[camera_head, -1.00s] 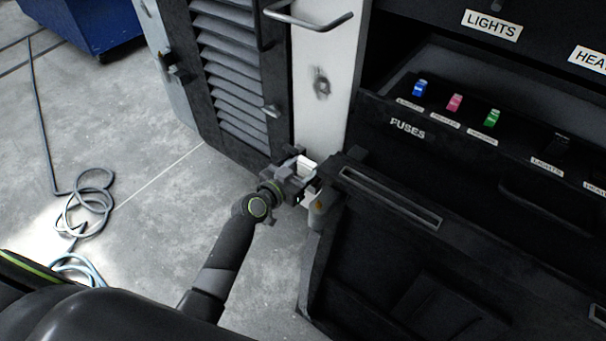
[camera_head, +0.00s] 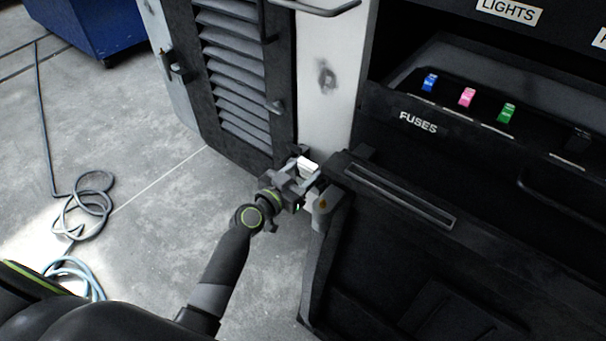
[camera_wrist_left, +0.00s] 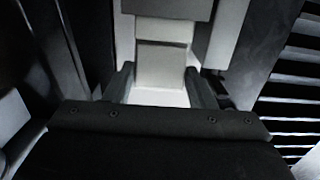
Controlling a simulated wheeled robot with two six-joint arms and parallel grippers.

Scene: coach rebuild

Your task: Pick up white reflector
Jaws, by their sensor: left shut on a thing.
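The white reflector (camera_head: 308,165) is a small bright white block at the tip of my left gripper (camera_head: 306,174). In the head view it sits low by the white panel, beside the black drawer corner. In the left wrist view the white piece (camera_wrist_left: 160,96) lies between the two fingers of the left gripper (camera_wrist_left: 162,84). The left gripper is shut on it. Part of the reflector is hidden by the fingers. My right gripper is not in view.
An open black drawer front (camera_head: 400,195) stands close to the right of my left gripper. A louvred door (camera_head: 235,75) is behind it. A fuse panel (camera_head: 450,115) with blue, pink and green fuses is at upper right. A hose (camera_head: 85,205) lies on the floor.

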